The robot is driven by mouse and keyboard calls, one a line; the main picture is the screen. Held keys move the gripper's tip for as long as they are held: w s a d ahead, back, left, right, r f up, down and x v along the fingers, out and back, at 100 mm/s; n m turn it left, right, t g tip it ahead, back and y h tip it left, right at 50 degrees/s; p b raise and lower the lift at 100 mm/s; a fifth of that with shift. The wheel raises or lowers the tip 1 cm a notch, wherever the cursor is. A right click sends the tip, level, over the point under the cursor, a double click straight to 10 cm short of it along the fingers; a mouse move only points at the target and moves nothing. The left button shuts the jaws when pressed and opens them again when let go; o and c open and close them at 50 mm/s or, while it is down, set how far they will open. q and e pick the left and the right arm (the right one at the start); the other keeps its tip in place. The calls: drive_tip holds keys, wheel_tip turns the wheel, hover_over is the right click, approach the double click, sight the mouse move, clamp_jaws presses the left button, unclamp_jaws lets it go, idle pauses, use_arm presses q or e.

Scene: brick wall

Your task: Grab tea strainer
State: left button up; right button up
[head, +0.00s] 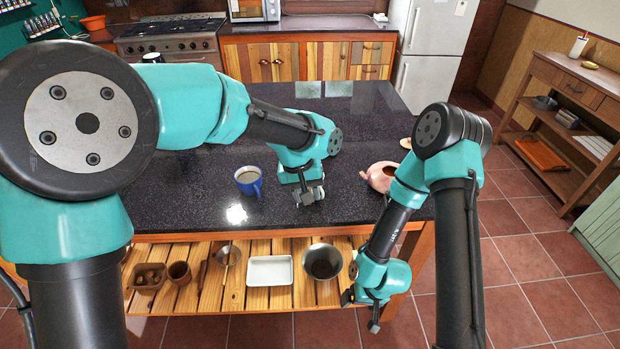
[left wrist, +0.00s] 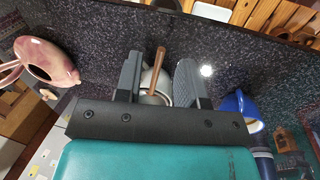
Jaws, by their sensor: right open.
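A small metal utensil with a brown wooden handle, which looks like the tea strainer (left wrist: 158,66), shows between my left gripper's fingers in the left wrist view. Its round metal part is partly hidden by the gripper body. My left gripper (head: 310,197) is low over the dark counter, with its fingers apart on either side of the utensil. I cannot tell whether they touch it. In the head view my gripper hides the utensil. My right gripper (head: 360,311) is open and empty in front of the lower shelf, at its right end.
A blue cup (head: 249,184) stands left of my left gripper on the counter (head: 215,180). A pink teapot (head: 377,177) stands to the right, near my right arm. The slatted shelf below holds a white tray (head: 270,282), a metal bowl (head: 322,250) and other small items.

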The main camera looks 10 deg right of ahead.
use_arm(q)
drive_tip(key=f, duration=0.3)
drive_tip(key=shift+s+d+f, duration=0.1)
drive_tip(key=shift+d+f, duration=0.1)
drive_tip(key=shift+d, duration=0.1)
clamp_jaws()
idle(0.3)
